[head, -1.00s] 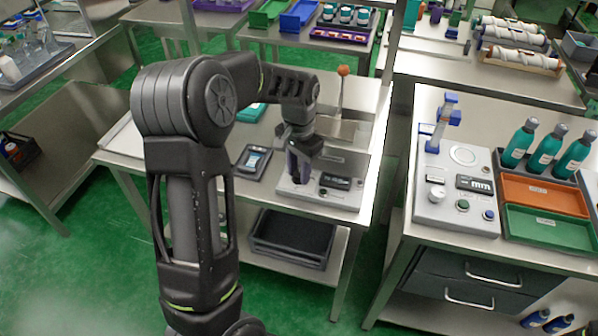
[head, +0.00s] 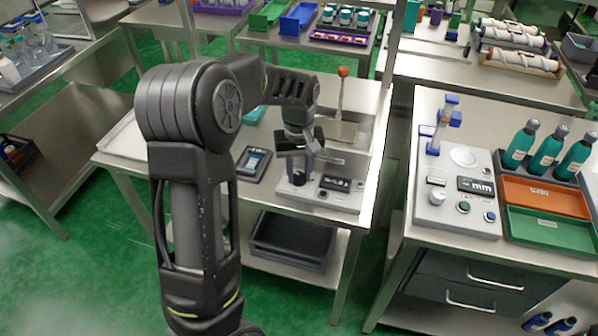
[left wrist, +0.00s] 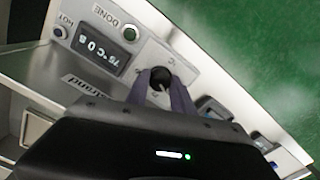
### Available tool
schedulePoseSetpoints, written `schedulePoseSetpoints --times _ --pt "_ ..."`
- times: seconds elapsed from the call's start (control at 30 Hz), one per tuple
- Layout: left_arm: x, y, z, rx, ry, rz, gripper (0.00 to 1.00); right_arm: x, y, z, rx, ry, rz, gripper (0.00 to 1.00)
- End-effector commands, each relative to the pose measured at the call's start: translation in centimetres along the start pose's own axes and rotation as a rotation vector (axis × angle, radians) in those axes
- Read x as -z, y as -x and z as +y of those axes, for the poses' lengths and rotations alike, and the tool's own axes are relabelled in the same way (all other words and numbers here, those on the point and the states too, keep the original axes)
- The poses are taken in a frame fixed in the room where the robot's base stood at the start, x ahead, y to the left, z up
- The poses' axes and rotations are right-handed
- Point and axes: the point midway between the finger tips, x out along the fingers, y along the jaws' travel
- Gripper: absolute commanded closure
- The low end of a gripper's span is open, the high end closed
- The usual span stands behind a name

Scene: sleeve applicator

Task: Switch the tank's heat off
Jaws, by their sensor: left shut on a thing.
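The tank's control panel (head: 345,200) is a grey box on the front of the middle steel table, with a dark display (head: 335,184). In the left wrist view the display (left wrist: 99,50) appears to read 75 °C, beside a DONE button or lamp (left wrist: 130,33) and a HOT lamp (left wrist: 59,31). A black knob (left wrist: 160,80) sits on a pale plate. My left gripper (head: 299,177) points down at the panel; in the left wrist view its purple fingers (left wrist: 161,92) are shut on the knob, one on each side. The fingers partly hide the knob's markings. My right gripper is not in view.
A lever with an orange ball (head: 343,72) stands behind the panel. A dark tray with a phone-like device (head: 254,164) lies left of it. A second table at right holds another control box (head: 450,207), an orange tray (head: 545,197) and teal bottles (head: 548,148).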

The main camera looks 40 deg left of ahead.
Motion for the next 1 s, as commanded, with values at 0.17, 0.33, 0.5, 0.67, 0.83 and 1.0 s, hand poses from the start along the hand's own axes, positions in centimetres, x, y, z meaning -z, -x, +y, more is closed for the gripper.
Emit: schedulePoseSetpoints --times 0.17,0.33,0.5,0.67,0.83,1.0 --pt "0.12 0.13 0.04 -0.002 0.069 0.004 1.0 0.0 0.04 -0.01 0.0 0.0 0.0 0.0" --pt "0.13 0.12 0.04 -0.002 0.097 0.004 1.0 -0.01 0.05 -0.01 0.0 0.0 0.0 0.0" --pt "0.13 0.12 0.04 -0.002 0.102 0.004 1.0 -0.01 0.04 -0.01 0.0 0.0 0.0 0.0" --pt "0.14 0.12 0.04 -0.002 0.102 0.004 1.0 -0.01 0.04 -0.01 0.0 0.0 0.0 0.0" --pt "0.11 0.09 0.03 -0.002 0.101 0.003 0.61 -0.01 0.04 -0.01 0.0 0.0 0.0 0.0" --pt "0.06 0.05 0.01 -0.001 0.1 0.002 0.5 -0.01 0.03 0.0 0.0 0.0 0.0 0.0"
